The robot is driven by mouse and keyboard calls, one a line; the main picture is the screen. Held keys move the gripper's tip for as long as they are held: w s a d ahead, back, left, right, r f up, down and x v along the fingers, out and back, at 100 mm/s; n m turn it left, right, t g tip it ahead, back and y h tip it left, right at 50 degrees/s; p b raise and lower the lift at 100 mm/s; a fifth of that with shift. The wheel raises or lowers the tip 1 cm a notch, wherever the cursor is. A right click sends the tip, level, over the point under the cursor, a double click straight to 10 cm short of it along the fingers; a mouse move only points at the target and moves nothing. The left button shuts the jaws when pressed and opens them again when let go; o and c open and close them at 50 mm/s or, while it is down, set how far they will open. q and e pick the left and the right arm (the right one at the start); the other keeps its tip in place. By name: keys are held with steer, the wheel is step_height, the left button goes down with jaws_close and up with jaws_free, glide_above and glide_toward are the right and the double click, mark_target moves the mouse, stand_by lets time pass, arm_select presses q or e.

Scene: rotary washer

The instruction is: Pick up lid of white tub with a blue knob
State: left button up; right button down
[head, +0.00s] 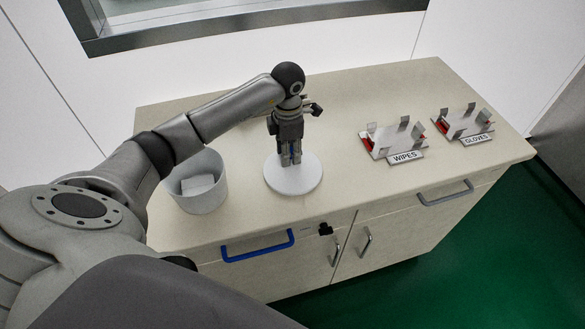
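The round white lid (309,180) is to the right of the white tub (199,198), off the tub. I cannot tell whether it rests on the counter or is just above it. My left gripper (291,162) points straight down over the lid's middle. Its fingers are close together on either side of the blue knob, of which only slivers show between them. It looks shut on the knob. The tub stands open and upright, with a white object (198,185) inside it. My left forearm passes over the tub's back. My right gripper is not in view.
Metal holders labelled WIPES (397,142) and GLOVES (466,125) stand on the right of the beige counter (345,85).

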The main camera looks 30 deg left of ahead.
arm_select(q)
jaws_close()
steer(key=shift+r, duration=0.1)
